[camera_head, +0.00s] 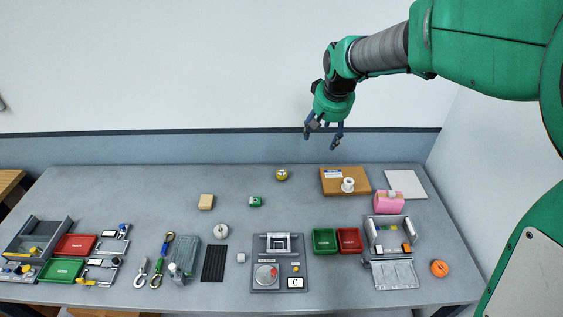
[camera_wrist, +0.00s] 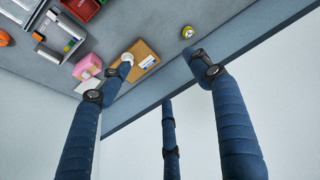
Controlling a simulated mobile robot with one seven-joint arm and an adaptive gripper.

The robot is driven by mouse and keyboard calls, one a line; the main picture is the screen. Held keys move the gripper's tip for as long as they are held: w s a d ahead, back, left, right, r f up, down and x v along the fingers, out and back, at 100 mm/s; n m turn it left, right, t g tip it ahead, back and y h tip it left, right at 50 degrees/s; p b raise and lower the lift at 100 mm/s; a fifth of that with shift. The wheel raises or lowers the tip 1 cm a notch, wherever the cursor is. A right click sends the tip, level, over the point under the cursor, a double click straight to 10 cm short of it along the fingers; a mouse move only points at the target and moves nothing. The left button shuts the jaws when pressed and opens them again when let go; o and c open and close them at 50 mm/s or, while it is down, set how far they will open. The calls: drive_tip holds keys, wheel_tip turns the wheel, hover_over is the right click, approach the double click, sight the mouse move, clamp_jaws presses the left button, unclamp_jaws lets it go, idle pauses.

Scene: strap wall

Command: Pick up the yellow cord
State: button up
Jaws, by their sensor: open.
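A small round yellow item (camera_head: 281,174) sits near the back edge of the grey table, left of the cardboard-coloured box. It may be the yellow cord in a coil, but it is too small to be sure. It also shows at the top of the wrist view (camera_wrist: 187,31), just beyond one fingertip. A yellow and dark hooked piece (camera_head: 162,258) lies at the front left of the table. My gripper (camera_head: 322,138) is open and empty, in the air by the back wall above the table's far edge. Its three blue fingers are spread apart in the wrist view (camera_wrist: 155,85).
A brown box (camera_head: 328,188) with a white roll (camera_head: 348,185) stands right of the yellow item. A pink block (camera_head: 388,204) is further right. Trays and fixtures fill the front.

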drive_tip(key=w+a+f+p, duration=0.1)
drive_tip(key=w+a+f, duration=0.2)
drive_tip(key=w+f, duration=0.4)
drive_tip(key=w+a+f+p, duration=0.1)
drive_tip(key=w+a+f, duration=0.3)
drive_tip(key=w+f, duration=0.4)
drive_tip(key=w+a+f+n+g+p, duration=0.1)
drive_tip(key=w+a+f, duration=0.3)
drive_tip(key=w+f, duration=0.4)
drive_tip(key=shift+f+p, duration=0.55)
drive_tip(key=shift+f, duration=2.05)
drive_tip(key=shift+w+f, duration=0.1)
drive_tip(key=shift+w, duration=0.05)
hover_over(282, 171)
drive_tip(key=s, duration=0.2)
drive_tip(key=f, duration=0.8)
drive_tip(key=shift+w+d, duration=0.2)
drive_tip(key=shift+d, duration=0.05)
drive_tip(key=shift+f, duration=0.15)
